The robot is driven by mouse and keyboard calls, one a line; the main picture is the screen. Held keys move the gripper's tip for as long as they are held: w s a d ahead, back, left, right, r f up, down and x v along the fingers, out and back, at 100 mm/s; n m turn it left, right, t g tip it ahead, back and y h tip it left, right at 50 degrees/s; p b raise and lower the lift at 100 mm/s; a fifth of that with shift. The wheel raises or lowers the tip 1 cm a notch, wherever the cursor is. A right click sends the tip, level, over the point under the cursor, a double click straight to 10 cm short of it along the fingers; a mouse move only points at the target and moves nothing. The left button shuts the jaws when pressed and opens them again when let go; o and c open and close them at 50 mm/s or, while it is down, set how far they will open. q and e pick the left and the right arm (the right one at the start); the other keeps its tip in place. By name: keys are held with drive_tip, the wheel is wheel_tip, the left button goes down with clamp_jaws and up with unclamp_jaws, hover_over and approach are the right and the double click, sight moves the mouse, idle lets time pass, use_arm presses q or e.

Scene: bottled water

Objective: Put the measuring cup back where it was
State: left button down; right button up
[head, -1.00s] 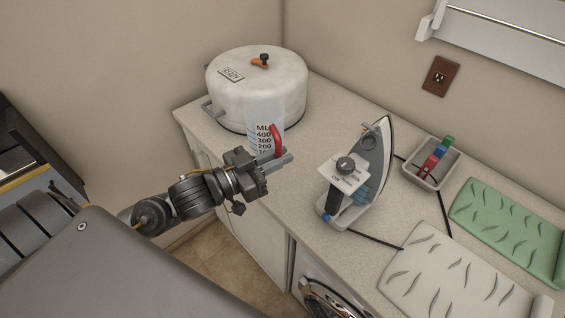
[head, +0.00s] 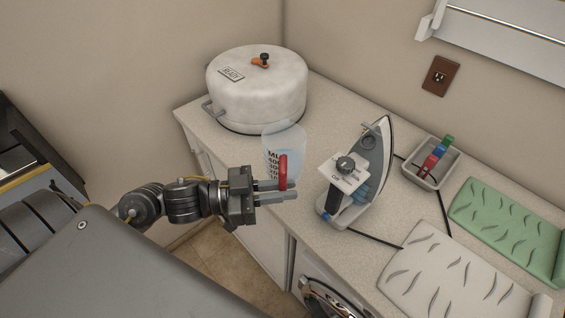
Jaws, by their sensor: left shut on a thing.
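The measuring cup (head: 284,145) is clear with dark markings and a red handle (head: 283,172). It is upright at the front edge of the counter, between the white pot and the iron. My left gripper (head: 287,190) is shut on the red handle. The gripper fingers hide part of the cup's lower side, and I cannot tell whether its base touches the counter. My right gripper is not in view.
A lidded white pot (head: 257,95) stands behind the cup. An upright iron (head: 373,165) with a cord is to its right. A grey bin (head: 440,178) with clips, a green mat (head: 510,225) and a white mat (head: 440,275) lie further right on the counter (head: 325,105).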

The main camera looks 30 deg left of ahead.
use_arm(q)
drive_tip(key=w+f+b, duration=0.1)
drive_tip(key=b, duration=0.1)
drive_tip(key=w+a+f+b, duration=0.1)
drive_tip(key=b, duration=0.1)
drive_tip(key=shift+w+a+b, duration=0.1)
drive_tip(key=shift+w+b, duration=0.05)
drive_tip(key=shift+b, duration=0.2)
drive_tip(key=shift+w+a+f, duration=0.15)
drive_tip(key=shift+w+a, duration=0.1)
drive_tip(key=shift+w, duration=0.2)
drive_tip(key=shift+w+a+f, duration=0.1)
drive_tip(key=shift+w+a, duration=0.1)
drive_tip(key=shift+w, duration=0.25)
drive_tip(key=w, duration=0.1)
drive_tip(key=w+a, duration=0.1)
drive_tip(key=w+a+f+p, duration=0.1)
drive_tip(key=shift+w, duration=0.35)
drive_tip(key=w+f, duration=0.1)
drive_tip(key=w+a+f, duration=0.1)
drive_tip(key=f, duration=0.1)
drive_tip(key=w+a+f, duration=0.1)
drive_tip(key=f, duration=0.1)
drive_tip(key=shift+w, duration=0.35)
drive_tip(key=shift+w+a+f, duration=0.3)
drive_tip(key=shift+w+f, duration=0.1)
drive_tip(key=shift+f, duration=0.3)
wheel_tip(320, 180, down, 2)
drive_tip(key=shift+p, duration=0.55)
drive_tip(key=shift+f, duration=0.5)
